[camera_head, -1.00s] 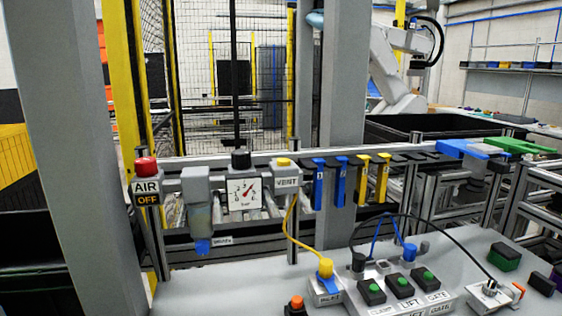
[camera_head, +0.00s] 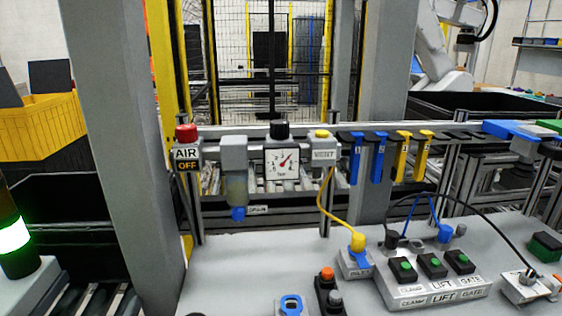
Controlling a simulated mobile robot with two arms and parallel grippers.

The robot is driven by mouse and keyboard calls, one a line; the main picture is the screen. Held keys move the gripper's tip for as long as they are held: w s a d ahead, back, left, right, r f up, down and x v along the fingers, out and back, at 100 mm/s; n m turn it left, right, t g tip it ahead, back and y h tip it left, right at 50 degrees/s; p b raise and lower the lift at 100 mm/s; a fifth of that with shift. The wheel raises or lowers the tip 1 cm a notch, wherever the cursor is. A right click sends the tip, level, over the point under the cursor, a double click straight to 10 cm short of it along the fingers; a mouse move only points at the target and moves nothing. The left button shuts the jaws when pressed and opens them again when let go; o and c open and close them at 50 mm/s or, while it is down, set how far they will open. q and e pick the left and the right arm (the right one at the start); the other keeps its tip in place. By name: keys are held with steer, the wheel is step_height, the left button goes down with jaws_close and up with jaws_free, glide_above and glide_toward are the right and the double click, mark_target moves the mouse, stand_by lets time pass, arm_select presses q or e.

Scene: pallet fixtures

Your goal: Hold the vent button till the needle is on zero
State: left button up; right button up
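The vent button is a yellow cap (camera_head: 321,133) on top of a grey block labelled VENT (camera_head: 323,153), in the middle of the view. Nothing touches it. Left of it is a square white pressure gauge (camera_head: 282,161) under a black knob (camera_head: 279,130). Its red needle points up and to the right, away from the low end of the scale. The exact reading is too small to tell. A red button (camera_head: 186,133) sits above an AIR OFF label (camera_head: 186,160) at the left end of the unit. Neither of my grippers is in view.
A grey bench (camera_head: 240,270) lies below. It carries a control box (camera_head: 430,285) with several green buttons, a yellow cable plug (camera_head: 358,242) and small push buttons (camera_head: 327,275). Blue and yellow hanging tags (camera_head: 379,160) are right of the vent block. A grey post (camera_head: 120,130) stands at left.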

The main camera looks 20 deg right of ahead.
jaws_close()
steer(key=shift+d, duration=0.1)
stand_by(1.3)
